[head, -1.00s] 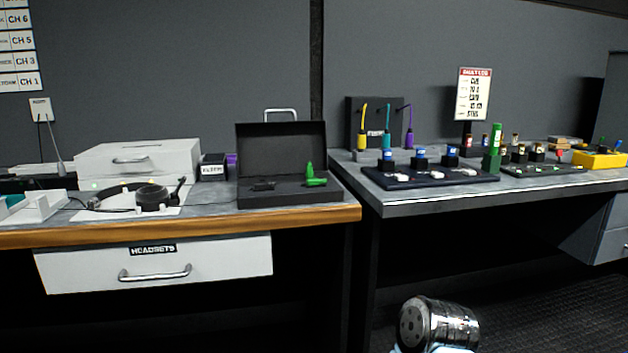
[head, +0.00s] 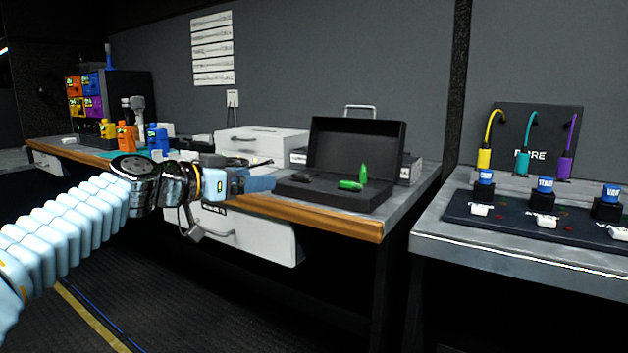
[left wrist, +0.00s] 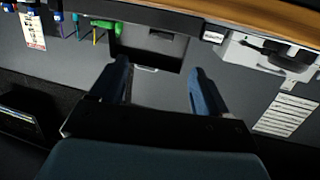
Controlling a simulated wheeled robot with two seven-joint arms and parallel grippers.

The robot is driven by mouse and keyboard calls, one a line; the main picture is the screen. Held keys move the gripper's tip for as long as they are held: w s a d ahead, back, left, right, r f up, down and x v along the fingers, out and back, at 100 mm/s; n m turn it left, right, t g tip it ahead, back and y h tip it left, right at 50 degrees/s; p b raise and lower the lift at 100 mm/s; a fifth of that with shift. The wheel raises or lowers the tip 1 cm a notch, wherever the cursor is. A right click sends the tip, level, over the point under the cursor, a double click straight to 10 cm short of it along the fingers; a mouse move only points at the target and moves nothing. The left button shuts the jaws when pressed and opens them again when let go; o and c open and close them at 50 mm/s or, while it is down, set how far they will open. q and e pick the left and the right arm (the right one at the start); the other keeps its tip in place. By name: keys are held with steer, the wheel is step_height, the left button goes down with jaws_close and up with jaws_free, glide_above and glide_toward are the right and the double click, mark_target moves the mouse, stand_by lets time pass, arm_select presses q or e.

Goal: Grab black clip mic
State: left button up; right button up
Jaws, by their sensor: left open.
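An open black case (head: 335,199) stands on the wood-edged bench with its lid up at the back. A small black item, which looks like the black clip mic (head: 300,178), lies in its left part. Two green pieces, one lying (head: 350,185) and one upright (head: 364,172), are to its right. My left gripper (head: 262,184) reaches in from the left, empty, just left of the case and apart from the mic. In the left wrist view its fingers (left wrist: 158,68) are spread, with the case (left wrist: 150,57) beyond them, seen upside down. My right gripper is out of view.
A white box (head: 262,140) stands behind my left gripper on the bench. A white drawer (head: 245,235) sits under the bench edge. A second table (head: 520,255) with a dark mat and several labelled blocks is at the right, across a gap.

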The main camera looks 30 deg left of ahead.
mark_target(299, 175)
arm_select(q)
steer(key=x, duration=0.4)
steer(key=p+x, duration=0.1)
steer(key=x, duration=0.8)
steer(key=shift+w+a+r, duration=0.1)
steer(key=shift+a, duration=0.15)
steer(key=c, duration=0.8)
